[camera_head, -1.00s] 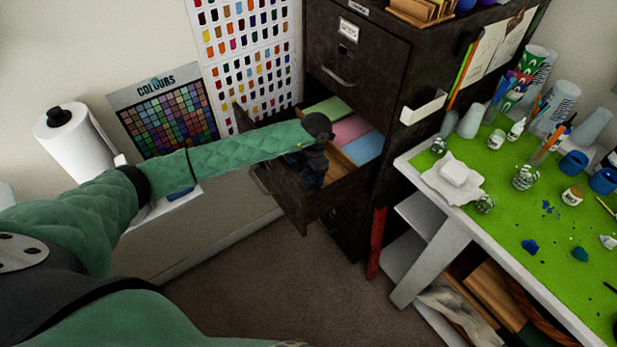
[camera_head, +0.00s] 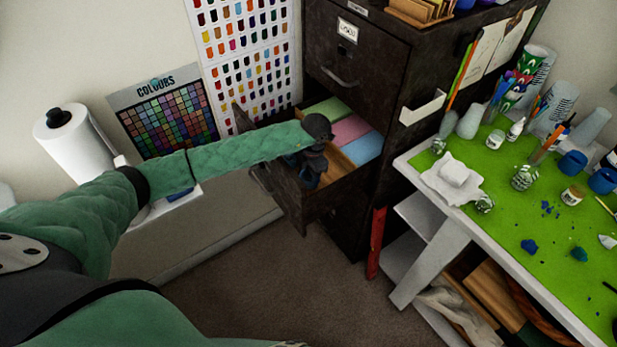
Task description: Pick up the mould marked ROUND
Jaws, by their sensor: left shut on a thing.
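No label reading ROUND can be made out, and I cannot pick out the mould. My left gripper (camera_head: 309,180) is at the open drawer (camera_head: 285,203) of the dark filing cabinet, pointing down near the drawer's front right. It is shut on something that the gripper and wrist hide. Inside the drawer lie green (camera_head: 325,111), pink (camera_head: 350,130) and blue (camera_head: 363,148) flat pieces, and a brown wooden-looking part (camera_head: 340,163). My right gripper is not in view.
The filing cabinet (camera_head: 375,75) stands behind the drawer. A white table with a green top (camera_head: 500,210) at right holds jars, cups and blue blobs. A paper roll (camera_head: 75,145) and colour charts (camera_head: 165,115) are at left. Carpet (camera_head: 290,275) in front is clear.

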